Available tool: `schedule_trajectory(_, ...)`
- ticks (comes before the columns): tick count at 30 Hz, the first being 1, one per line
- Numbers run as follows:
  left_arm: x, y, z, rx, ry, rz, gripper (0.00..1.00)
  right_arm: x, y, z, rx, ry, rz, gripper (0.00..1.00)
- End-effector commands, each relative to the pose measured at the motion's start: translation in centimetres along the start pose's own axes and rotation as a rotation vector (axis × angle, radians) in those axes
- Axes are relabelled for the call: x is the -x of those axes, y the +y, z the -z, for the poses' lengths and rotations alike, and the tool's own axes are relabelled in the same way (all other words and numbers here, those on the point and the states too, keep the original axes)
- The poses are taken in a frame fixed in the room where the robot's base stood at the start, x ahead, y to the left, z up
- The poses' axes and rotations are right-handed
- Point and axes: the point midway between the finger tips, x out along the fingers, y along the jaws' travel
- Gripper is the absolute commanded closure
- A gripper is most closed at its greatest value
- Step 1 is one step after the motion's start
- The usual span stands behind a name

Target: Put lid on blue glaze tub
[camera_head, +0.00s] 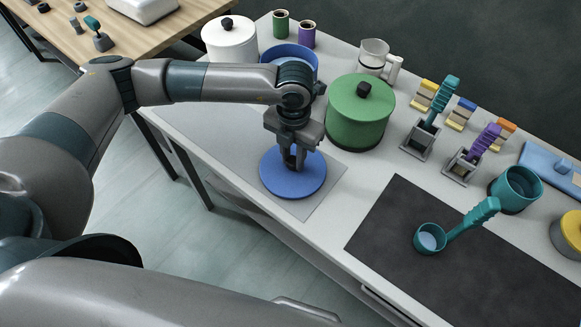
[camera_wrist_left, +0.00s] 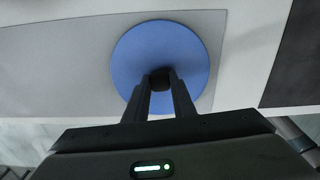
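A round blue lid (camera_head: 305,182) lies on a grey mat near the front edge of the white table. It also shows in the left wrist view (camera_wrist_left: 135,62), with a dark knob (camera_wrist_left: 160,80) at its middle. My left gripper (camera_head: 291,165) points down over the lid, and its fingers (camera_wrist_left: 160,82) stand one on each side of the knob. I cannot tell whether they press on it. The blue glaze tub (camera_head: 303,58) stands behind my left forearm, which hides its lower part; no lid shows on it. My right gripper is not in view.
A green lidded tub (camera_head: 358,115) stands right of the lid, and a white lidded tub (camera_head: 230,40) left of the blue tub. A dark mat (camera_head: 400,235) bears a teal ladle (camera_head: 432,238). Tool holders (camera_head: 420,140) and a teal cup (camera_head: 516,188) stand at the right.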

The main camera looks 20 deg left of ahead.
Motion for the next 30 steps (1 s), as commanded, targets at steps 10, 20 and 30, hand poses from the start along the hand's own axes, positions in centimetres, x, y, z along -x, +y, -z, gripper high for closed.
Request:
schedule_trajectory(10,0.07,0.01,-0.01,0.0,0.0,0.0,1.0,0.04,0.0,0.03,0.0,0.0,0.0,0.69)
schedule_trajectory(20,0.45,0.01,-0.02,0.0,0.0,0.0,1.0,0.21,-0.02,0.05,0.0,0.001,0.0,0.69)
schedule_trajectory(30,0.75,0.02,-0.01,0.0,0.0,-0.001,1.0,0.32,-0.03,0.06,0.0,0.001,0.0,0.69)
